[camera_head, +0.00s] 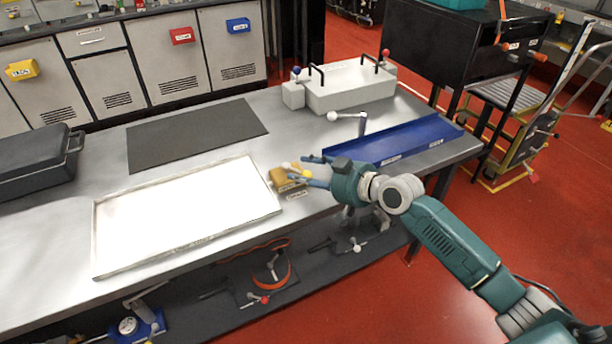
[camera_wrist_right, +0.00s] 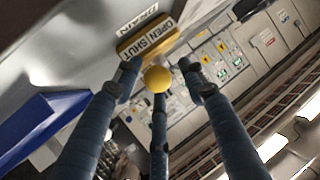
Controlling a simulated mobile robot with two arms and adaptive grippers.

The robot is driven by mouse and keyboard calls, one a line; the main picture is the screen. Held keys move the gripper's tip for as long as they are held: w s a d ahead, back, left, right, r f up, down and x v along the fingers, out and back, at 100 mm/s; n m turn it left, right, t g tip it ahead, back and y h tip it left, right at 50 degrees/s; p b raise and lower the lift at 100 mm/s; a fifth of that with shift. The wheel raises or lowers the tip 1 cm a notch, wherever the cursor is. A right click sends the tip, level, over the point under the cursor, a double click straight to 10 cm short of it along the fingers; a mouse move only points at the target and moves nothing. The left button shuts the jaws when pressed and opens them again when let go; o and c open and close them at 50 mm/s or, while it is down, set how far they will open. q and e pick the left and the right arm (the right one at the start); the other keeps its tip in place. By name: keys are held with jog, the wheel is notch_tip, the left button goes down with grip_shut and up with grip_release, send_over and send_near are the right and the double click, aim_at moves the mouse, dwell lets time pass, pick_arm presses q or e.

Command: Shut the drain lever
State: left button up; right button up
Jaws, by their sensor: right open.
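The drain lever's yellow-brown block (camera_head: 284,181) is on the front edge of the steel bench. Its yellow ball knob (camera_head: 305,172) sticks out towards my right gripper (camera_head: 312,171). In the right wrist view, the yellow knob (camera_wrist_right: 157,78) lies between my spread blue fingers (camera_wrist_right: 160,68), beyond the third finger. The fingers are open, and I cannot tell whether any touches the knob. The block's plate (camera_wrist_right: 148,41) reads OPEN and SHUT, with a DRAIN label (camera_wrist_right: 138,18) by it. The lever's arm is hardly visible. My left gripper is not in view.
A white framed tray (camera_head: 185,215) lies left of the lever. A blue tray (camera_head: 405,141) lies behind my right gripper, near a white-knobbed lever (camera_head: 348,117). A grey box (camera_head: 350,87) stands at the back. A lower shelf (camera_head: 300,285) runs under the bench.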

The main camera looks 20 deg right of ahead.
jog(key=shift+s+a+f, duration=0.1)
jog(key=shift+f, duration=0.1)
jog(key=shift+s, duration=0.15)
jog(key=v, duration=1.1)
jog(key=shift+s+d+r, duration=0.2)
jog(key=shift+r, duration=0.2)
